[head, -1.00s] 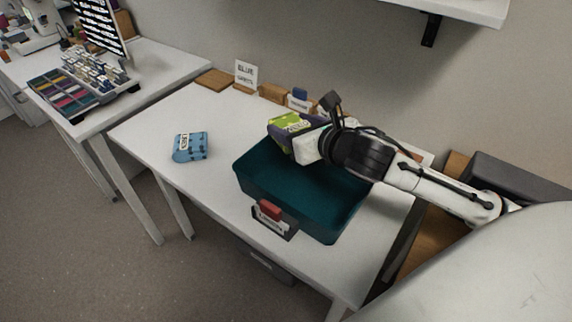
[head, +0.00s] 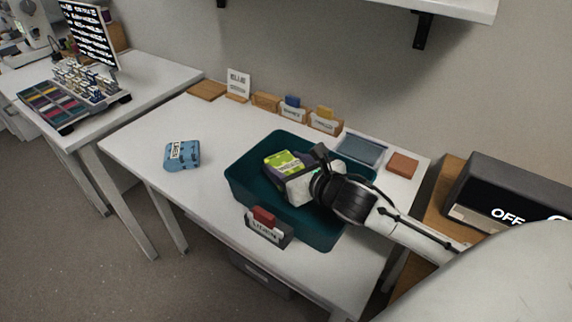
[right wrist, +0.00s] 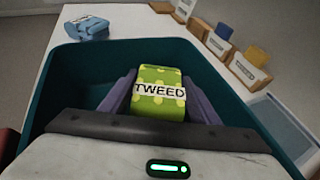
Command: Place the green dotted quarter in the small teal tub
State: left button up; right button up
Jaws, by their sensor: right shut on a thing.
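The green dotted quarter (right wrist: 158,84) is a yellow-green folded piece with lighter dots and a band that reads TWEED. It also shows in the head view (head: 280,161). My right gripper (right wrist: 160,98) is shut on it, with a purple finger on each side. The gripper (head: 289,165) holds it over or inside the teal tub (head: 240,189), within the rim outline. I cannot tell whether it touches the tub's floor. The tub stands on the white table and its visible floor looks empty. My left gripper is not in view.
A blue patterned folded piece (head: 182,155) lies on the table left of the tub. A small holder with a red piece (head: 264,216) is at the tub's front. Wooden card holders (head: 266,101), a shallow grey-blue tray (head: 360,149) and a brown block (head: 402,165) line the back.

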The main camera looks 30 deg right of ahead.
jog(key=o, duration=0.8)
jog(key=p+v, duration=0.1)
jog(key=v, duration=1.1)
jog(key=shift+r, duration=0.1)
